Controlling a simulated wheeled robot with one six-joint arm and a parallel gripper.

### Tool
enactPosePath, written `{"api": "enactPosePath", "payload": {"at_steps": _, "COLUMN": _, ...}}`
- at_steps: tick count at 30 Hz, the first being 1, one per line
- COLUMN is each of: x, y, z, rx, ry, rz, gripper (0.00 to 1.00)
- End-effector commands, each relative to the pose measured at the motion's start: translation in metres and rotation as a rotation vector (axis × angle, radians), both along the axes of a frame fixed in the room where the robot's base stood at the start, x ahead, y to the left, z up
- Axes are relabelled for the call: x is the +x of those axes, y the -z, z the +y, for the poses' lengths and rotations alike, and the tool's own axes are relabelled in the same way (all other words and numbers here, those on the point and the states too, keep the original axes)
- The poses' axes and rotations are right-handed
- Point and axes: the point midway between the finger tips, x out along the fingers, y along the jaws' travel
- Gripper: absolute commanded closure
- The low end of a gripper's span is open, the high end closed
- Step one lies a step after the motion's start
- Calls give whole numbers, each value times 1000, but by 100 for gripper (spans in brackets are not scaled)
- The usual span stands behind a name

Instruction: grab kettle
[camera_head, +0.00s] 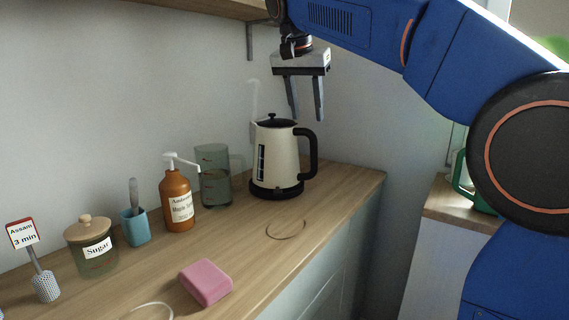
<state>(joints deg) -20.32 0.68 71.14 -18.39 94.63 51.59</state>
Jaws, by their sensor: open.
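The kettle (275,165) is cream-white with a black lid, a black base and a black handle on its right side. It stands upright toward the far right end of the wooden counter, and faint steam rises near its spout. My gripper (306,117) is open and empty, pointing down. Its fingertips appear just above and behind or beside the kettle's lid and handle; the exact depth gap cannot be told. The kettle is not between the fingers.
A pink block (206,282) lies in front. A shelf (215,8) hangs above.

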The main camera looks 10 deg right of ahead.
Motion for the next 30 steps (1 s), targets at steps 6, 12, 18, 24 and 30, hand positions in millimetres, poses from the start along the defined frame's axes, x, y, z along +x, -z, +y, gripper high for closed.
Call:
{"api": "enactPosePath", "payload": {"at_steps": 6, "x": 9, "y": 27, "z": -7, "rx": -1, "ry": 3, "rz": 2, "gripper": 58}}
{"api": "enactPosePath", "payload": {"at_steps": 12, "x": 20, "y": 60, "z": -15, "rx": -2, "ry": 2, "rz": 4, "gripper": 58}}
{"api": "enactPosePath", "payload": {"at_steps": 18, "x": 31, "y": 92, "z": -22, "rx": -1, "ry": 2, "rz": 3, "gripper": 58}}
{"api": "enactPosePath", "payload": {"at_steps": 24, "x": 37, "y": 109, "z": -26, "rx": 0, "ry": 1, "rz": 0, "gripper": 58}}
{"api": "enactPosePath", "payload": {"at_steps": 30, "x": 41, "y": 121, "z": -30, "rx": 0, "ry": 2, "rz": 2, "gripper": 58}}
